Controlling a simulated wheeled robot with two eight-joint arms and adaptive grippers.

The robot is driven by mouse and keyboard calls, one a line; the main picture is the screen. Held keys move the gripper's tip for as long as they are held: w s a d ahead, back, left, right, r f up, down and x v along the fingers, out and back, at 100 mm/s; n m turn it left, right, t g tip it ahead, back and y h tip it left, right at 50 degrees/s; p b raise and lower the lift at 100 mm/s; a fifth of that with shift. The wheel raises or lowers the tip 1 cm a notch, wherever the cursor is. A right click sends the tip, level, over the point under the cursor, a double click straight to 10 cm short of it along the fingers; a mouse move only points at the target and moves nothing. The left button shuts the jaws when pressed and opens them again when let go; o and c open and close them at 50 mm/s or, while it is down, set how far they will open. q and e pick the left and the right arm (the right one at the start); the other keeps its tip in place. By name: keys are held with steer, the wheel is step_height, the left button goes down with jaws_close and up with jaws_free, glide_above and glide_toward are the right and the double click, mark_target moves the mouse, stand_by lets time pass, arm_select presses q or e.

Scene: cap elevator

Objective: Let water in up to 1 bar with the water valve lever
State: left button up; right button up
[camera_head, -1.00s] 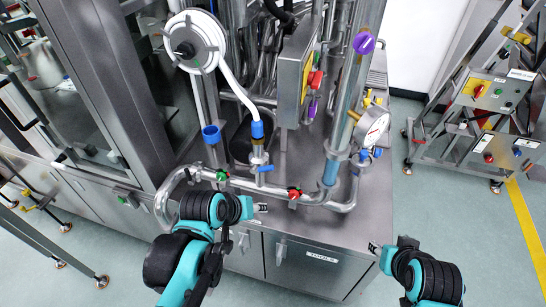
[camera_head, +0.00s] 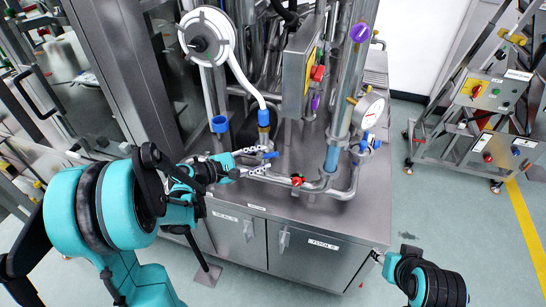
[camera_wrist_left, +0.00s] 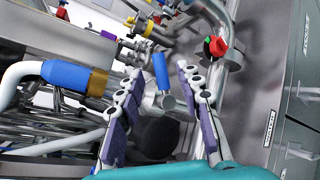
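The blue valve lever (camera_head: 271,155) sticks out to the right below the hose fitting in the head view. In the left wrist view the blue lever (camera_wrist_left: 162,71) stands between the two finger lines, near the tips. My left gripper (camera_head: 258,161) is open around the lever, with a gap between each finger and it in the wrist view (camera_wrist_left: 154,92). The pressure gauge (camera_head: 369,110) has a white dial at the right of the pipes; its reading is too small to tell. My right gripper (camera_head: 377,257) is low at the right, away from the valves; its opening is unclear.
A red-handled valve (camera_head: 297,181) sits on the lower pipe, right of my left gripper. A white hose (camera_head: 246,92) runs down to a blue fitting (camera_head: 263,117) just above the lever. A thick vertical pipe (camera_head: 345,110) stands to the right.

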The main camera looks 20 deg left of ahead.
mark_target(271, 155)
arm_select(q)
steer(key=b+x, duration=0.1)
steer(key=x, duration=0.4)
steer(key=shift+w+d+f, duration=0.1)
steer(key=shift+w+d, duration=0.05)
steer(key=shift+w, duration=0.05)
jaws_close()
